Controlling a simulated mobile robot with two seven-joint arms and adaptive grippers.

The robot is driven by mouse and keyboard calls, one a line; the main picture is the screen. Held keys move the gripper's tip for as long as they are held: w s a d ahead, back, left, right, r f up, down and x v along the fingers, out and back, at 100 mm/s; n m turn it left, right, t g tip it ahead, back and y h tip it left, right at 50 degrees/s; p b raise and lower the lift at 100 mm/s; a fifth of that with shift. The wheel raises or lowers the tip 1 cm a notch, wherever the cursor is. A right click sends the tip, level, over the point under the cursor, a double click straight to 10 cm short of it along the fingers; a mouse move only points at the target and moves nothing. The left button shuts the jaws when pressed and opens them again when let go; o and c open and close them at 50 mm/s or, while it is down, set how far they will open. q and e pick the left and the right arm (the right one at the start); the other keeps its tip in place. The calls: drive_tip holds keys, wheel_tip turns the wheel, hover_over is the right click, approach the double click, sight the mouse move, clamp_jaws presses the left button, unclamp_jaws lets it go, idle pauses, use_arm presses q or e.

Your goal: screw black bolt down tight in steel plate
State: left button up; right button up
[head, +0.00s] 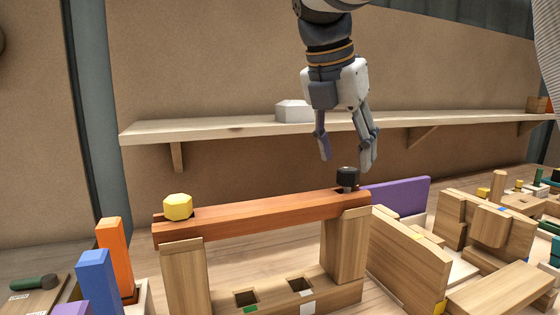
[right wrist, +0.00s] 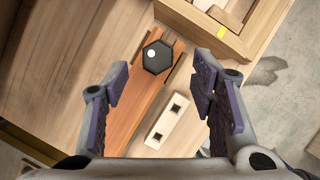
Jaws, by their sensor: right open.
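The black bolt (head: 348,178) stands upright at the right end of an orange-brown beam (head: 265,212), with part of its shank showing below the head. In the right wrist view its hexagonal head (right wrist: 157,57) lies beyond and between the fingertips. My right gripper (head: 347,158) is open and empty just above the bolt, its fingers pointing down. In the right wrist view the two purple-padded fingers (right wrist: 160,85) are spread wide. I cannot make out a steel plate for certain. My left gripper is not in view.
A yellow bolt (head: 178,207) sits at the beam's left end. Wooden posts (head: 345,246) hold the beam above a base with square holes. Blue (head: 94,280) and orange (head: 114,258) blocks stand left. A purple panel (head: 397,195) and wooden fixtures stand right. A shelf (head: 220,127) runs behind.

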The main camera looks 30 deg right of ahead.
sight(347, 169)
drive_tip(key=x, duration=0.5)
drive_tip(key=shift+w+f, duration=0.15)
